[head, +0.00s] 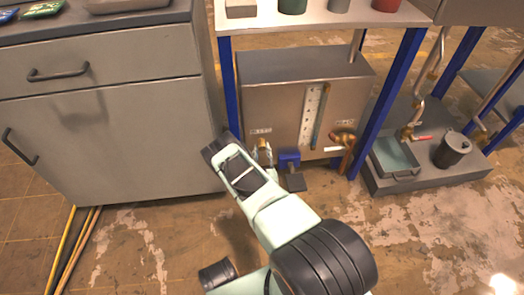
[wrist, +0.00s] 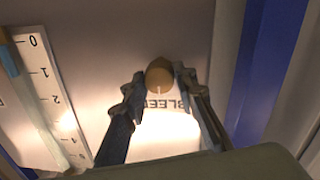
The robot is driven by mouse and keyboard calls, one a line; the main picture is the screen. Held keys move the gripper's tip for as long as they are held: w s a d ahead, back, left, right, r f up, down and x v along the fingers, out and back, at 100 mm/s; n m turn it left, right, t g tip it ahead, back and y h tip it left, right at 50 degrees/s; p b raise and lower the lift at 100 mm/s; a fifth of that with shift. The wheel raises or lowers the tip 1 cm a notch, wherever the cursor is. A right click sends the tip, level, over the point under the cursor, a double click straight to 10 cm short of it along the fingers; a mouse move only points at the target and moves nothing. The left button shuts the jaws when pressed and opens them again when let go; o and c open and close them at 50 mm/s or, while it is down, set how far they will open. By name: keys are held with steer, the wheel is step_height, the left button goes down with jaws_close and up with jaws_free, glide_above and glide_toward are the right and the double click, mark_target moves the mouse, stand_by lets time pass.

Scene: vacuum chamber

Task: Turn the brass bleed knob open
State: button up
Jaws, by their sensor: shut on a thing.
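The brass bleed knob (wrist: 160,74) is a round knob on the front of the steel tank (head: 278,98). In the wrist view it sits between my two fingertips, with a pale line on its lower part. My gripper (wrist: 160,82) is shut on it, one finger at each side. The word BLEED (wrist: 180,104) is printed on the panel by the knob, partly hidden by a finger. In the head view the knob (head: 264,147) shows small at the tank's lower left, and my gripper (head: 259,154) covers part of it.
A white scale (head: 311,113) with a tube stands right of the knob. A blue valve body with a dark pedal (head: 294,180) is low beside my gripper. Another brass valve (head: 346,138) is at the tank's right. Blue frame legs (head: 229,90) and a grey cabinet (head: 110,130) stand close left.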

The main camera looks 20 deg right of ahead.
steer(key=shift+m, duration=0.3)
steer(key=m+p, duration=0.1)
steer(key=m, duration=0.2)
steer(key=shift+r, duration=0.15)
steer(key=m, duration=0.2)
steer(key=m+p, duration=0.1)
steer(key=m, duration=0.2)
steer(key=shift+d+g+y, duration=0.1)
steer(key=shift+g+y, duration=0.2)
steer(key=m+p, duration=0.1)
steer(key=m, duration=0.3)
steer(key=shift+d, duration=0.1)
steer(key=shift+m+y, duration=0.4)
steer(key=shift+m, duration=1.9)
steer(key=shift+w, duration=0.1)
steer(key=o, duration=1.2)
steer(key=shift+c, duration=0.2)
steer(key=shift+r, duration=0.1)
